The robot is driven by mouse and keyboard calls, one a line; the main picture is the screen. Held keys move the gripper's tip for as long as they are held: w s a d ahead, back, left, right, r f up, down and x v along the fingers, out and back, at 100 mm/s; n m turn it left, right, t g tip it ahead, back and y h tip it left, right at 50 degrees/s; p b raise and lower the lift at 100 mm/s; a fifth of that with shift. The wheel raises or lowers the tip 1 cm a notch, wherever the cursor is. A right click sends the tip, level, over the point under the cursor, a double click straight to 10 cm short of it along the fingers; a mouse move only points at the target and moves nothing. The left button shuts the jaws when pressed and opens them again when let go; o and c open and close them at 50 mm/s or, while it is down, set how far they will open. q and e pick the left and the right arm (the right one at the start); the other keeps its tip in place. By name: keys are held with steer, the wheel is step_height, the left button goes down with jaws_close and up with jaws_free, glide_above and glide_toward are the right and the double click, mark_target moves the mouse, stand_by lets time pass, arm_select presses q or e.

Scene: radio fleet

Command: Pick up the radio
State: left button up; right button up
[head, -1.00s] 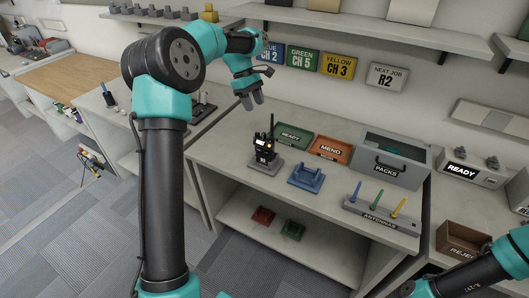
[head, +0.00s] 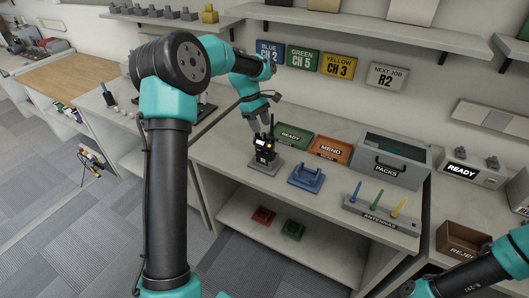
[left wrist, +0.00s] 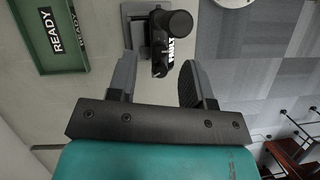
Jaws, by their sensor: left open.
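The radio (head: 264,152) is black with a small lit orange spot. It stands upright in a grey cradle (head: 262,168) on the bench. In the left wrist view the radio (left wrist: 162,48) is seen from above, with a white FAULT label on its side. My left gripper (head: 263,130) is open just above and behind the radio, partly covering its top. My right gripper is out of view.
A green READY tray (head: 293,136), orange MEND tray (head: 329,149) and grey PACKS box (head: 390,172) stand behind and to the right. A blue cradle (head: 306,178) is right of the radio. An ANTENNAS rack (head: 380,215) holds coloured rods.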

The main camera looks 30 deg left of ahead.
mark_target(263, 133)
arm_select(q)
steer(key=x, duration=0.4)
steer(key=shift+a+f, duration=0.1)
steer(key=shift+a, duration=0.05)
jaws_close()
stand_by(0.5)
